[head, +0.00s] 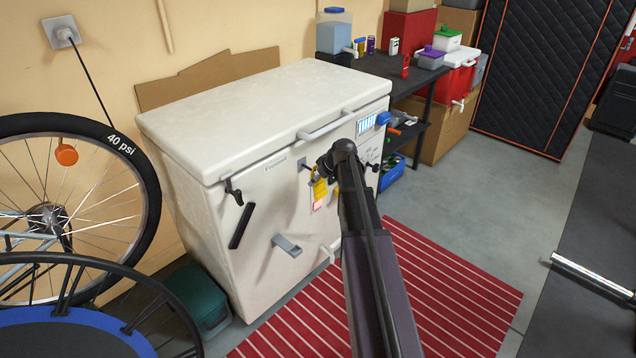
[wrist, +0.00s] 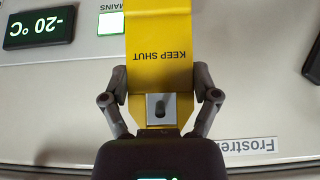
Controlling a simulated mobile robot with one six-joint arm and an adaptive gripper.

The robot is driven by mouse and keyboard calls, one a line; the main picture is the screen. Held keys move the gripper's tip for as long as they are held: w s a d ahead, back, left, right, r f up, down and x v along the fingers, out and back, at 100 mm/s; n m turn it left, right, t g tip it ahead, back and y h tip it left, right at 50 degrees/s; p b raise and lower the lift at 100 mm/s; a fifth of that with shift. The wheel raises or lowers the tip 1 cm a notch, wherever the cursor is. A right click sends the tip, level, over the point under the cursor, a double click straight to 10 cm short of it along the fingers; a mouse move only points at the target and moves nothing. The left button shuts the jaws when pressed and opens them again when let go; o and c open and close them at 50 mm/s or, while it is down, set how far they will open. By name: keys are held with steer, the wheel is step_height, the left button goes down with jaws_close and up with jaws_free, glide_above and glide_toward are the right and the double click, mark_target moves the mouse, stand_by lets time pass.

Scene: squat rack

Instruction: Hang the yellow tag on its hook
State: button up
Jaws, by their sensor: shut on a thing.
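The yellow tag (wrist: 158,28) has "KEEP SHUT" printed on it and fills the middle of the wrist view. My gripper (wrist: 159,88) is shut on it, with a finger at each side edge. The tag's opening frames a grey plate with a dark peg (wrist: 158,107); I cannot tell whether the peg passes through the opening. In the head view the tag (head: 319,188) hangs in front of the white freezer's front, below my gripper (head: 324,168). A small grey plate (head: 303,164) sits just left of it. My wrist partly covers this area.
The white freezer (head: 265,105) has a lid handle (head: 340,123), a black latch (head: 234,190) and a grey bracket (head: 287,244) sticking out. A temperature display (wrist: 38,27) is beside the tag. A red striped mat (head: 455,290) lies in front; a bicycle wheel (head: 140,190) stands left.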

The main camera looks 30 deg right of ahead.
steer(key=shift+w+a+f+b, duration=0.15)
steer(key=shift+w+a+f, duration=0.05)
steer(key=shift+w, duration=0.3)
steer(key=shift+w+a+f+b, duration=0.15)
steer(key=shift+w+b, duration=0.05)
steer(key=shift+w, duration=0.3)
steer(key=shift+w+a+f+b, duration=0.15)
steer(key=shift+w+a+f, duration=0.05)
steer(key=shift+w, duration=0.3)
steer(key=o, duration=1)
steer(key=shift+w, duration=0.1)
steer(key=shift+s, duration=0.2)
